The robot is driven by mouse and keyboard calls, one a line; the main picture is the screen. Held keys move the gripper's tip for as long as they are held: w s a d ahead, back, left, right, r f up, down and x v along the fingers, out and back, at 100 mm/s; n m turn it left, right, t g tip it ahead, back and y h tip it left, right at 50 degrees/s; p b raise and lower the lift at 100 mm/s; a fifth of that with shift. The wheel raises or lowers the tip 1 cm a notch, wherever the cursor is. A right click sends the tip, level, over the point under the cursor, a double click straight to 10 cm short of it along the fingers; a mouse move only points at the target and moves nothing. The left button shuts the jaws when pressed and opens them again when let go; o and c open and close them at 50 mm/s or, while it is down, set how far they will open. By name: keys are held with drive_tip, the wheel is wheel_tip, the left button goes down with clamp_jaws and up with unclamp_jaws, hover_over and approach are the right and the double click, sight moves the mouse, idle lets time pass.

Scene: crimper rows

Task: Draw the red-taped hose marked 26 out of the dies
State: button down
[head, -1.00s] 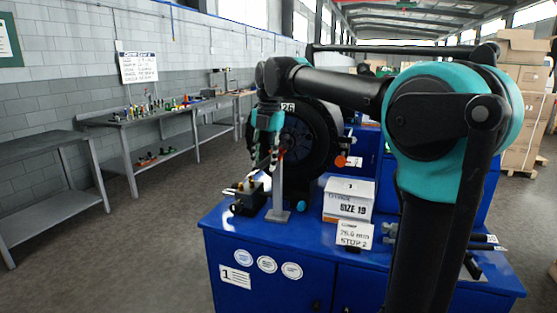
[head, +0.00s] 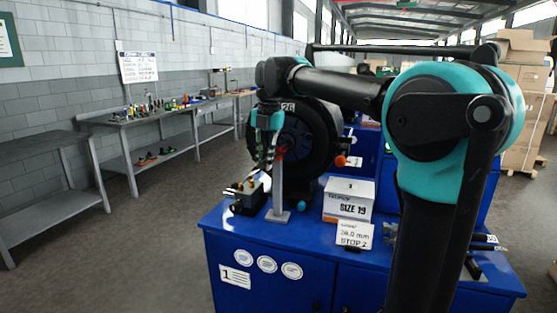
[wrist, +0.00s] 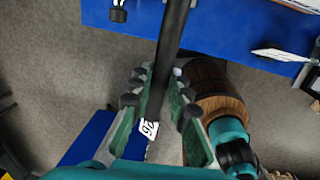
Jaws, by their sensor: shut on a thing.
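The black crimper head (head: 318,140), a round ring with a dark bluish centre, stands on the blue bench. A white label reading 26 (head: 288,106) shows at its upper edge. My gripper (head: 266,160) is in front of the ring, pointing down. A small red patch (head: 281,153) shows beside its fingers, against the dies. In the wrist view my gripper (wrist: 160,105) is shut on a black hose (wrist: 172,40), which runs up out of the frame between the green finger pads. A white tag (wrist: 150,128) with upturned figures is on the hose. The hose's end in the dies is hidden.
A grey post (head: 279,185) stands close by my gripper on the blue bench (head: 300,235). A white SIZE 19 box (head: 349,199) and a stop card (head: 355,234) are to its right. A small black device (head: 246,196) is at left. Grey tables line the wall.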

drive_tip(key=shift+s+a, duration=0.2)
drive_tip(key=shift+s, duration=0.3)
drive_tip(key=c, duration=1.4)
unclamp_jaws()
drive_tip(key=shift+o, duration=0.6)
drive_tip(key=o, duration=1.1)
drive_tip(key=shift+r, duration=0.15)
drive_tip(key=shift+s+d+r, duration=0.1)
drive_tip(key=shift+d+r, duration=0.1)
drive_tip(key=shift+r, duration=1.5)
drive_tip(key=shift+s+d+r, duration=0.1)
drive_tip(key=shift+d+r, duration=0.05)
drive_tip(key=shift+r, duration=1.5)
